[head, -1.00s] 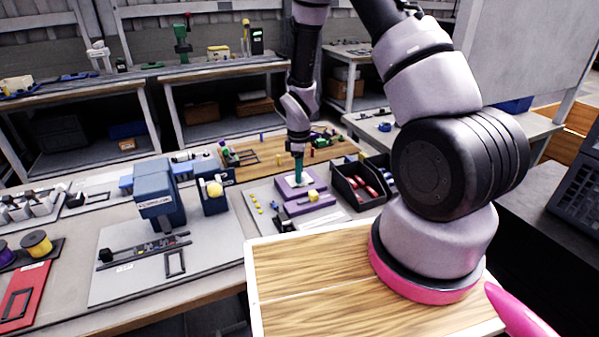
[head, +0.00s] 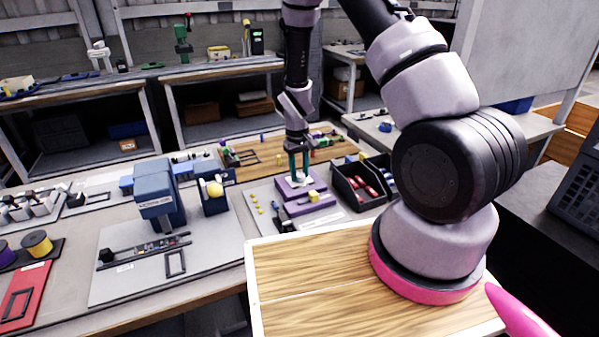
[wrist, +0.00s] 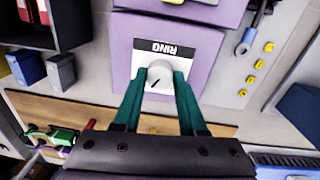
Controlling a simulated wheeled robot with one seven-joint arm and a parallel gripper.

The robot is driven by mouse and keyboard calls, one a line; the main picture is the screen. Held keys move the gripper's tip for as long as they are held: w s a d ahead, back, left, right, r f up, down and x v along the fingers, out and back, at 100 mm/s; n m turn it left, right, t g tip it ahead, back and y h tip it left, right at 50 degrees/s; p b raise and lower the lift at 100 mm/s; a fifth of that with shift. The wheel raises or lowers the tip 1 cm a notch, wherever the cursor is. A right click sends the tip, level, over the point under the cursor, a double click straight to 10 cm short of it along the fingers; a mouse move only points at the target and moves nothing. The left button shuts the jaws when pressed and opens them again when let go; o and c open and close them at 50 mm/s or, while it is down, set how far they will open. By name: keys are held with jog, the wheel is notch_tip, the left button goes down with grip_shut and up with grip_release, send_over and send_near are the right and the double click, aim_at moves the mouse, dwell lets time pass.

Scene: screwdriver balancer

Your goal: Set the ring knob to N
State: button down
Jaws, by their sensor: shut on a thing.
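The ring knob (wrist: 159,78) is a small white round knob with a dark pointer line, on a white plate labelled RING, which appears upside down in the wrist view. The pointer slants toward the lower left in that view. The plate sits on a purple block (wrist: 212,70), also seen in the head view (head: 288,195). My gripper (wrist: 160,80) has two green fingers, one on each side of the knob, and is shut on it. In the head view my gripper (head: 299,175) points down at the purple block. I cannot read any position letters around the knob.
A black bin (head: 358,192) with red parts stands right of the purple block. Several small yellow pieces (wrist: 260,64) lie beside it on the grey mat. A blue machine (head: 158,195) stands to the left. A wooden board (head: 270,150) lies behind the block.

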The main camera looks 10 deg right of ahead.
aim_at(298, 173)
jog(key=m, duration=0.6)
jog(key=shift+w, duration=0.1)
jog(key=m, duration=0.5)
jog(key=shift+m+g, duration=0.3)
jog(key=shift+m, duration=0.1)
jog(key=shift+c, duration=2.3)
grip_release()
jog(key=shift+r, duration=0.1)
notch_tip(298, 173, up, 11)
jog(key=shift+w+f, duration=0.2)
jog(key=shift+a+r, duration=0.1)
